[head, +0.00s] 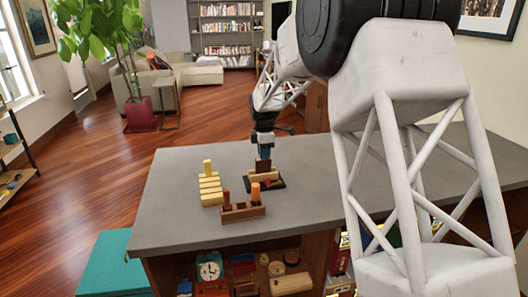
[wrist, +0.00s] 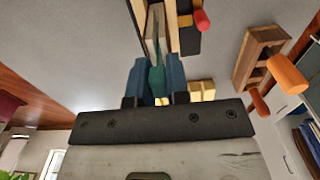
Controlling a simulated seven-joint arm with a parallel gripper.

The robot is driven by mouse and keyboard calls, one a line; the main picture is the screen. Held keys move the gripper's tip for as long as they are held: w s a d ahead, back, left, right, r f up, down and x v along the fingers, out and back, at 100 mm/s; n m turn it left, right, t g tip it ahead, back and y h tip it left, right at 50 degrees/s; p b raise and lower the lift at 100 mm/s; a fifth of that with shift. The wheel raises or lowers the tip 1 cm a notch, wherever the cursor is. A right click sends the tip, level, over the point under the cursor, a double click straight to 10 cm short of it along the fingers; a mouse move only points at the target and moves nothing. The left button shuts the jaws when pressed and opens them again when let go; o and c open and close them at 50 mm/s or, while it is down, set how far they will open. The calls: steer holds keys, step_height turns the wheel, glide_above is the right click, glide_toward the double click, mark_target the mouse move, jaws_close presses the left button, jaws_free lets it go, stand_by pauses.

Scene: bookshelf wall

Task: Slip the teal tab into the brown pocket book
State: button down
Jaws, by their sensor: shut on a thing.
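My gripper (wrist: 155,82) is shut on the teal tab (wrist: 157,78), which stands between its two blue fingers in the wrist view. In the head view my gripper (head: 264,151) is directly above the brown pocket book (head: 263,165), and the tab cannot be made out. The pocket book also shows in the wrist view (wrist: 172,30), with pale and brown faces. The tab's far end points at it and overlaps it in the picture. I cannot tell whether the tip is inside the pocket or just in front of it.
The pocket book stands on a black base (head: 279,184) with a red peg (wrist: 202,20). A yellow stepped rack (head: 210,190) stands left, and a wooden rack (head: 243,211) with red and orange pegs stands in front. The grey top (head: 175,225) is clear at left.

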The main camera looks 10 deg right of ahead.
steer(key=shift+f, duration=0.25)
steer(key=c, duration=0.6)
jaws_free()
steer(key=shift+r, duration=0.2)
steer(key=shift+r, duration=3.35)
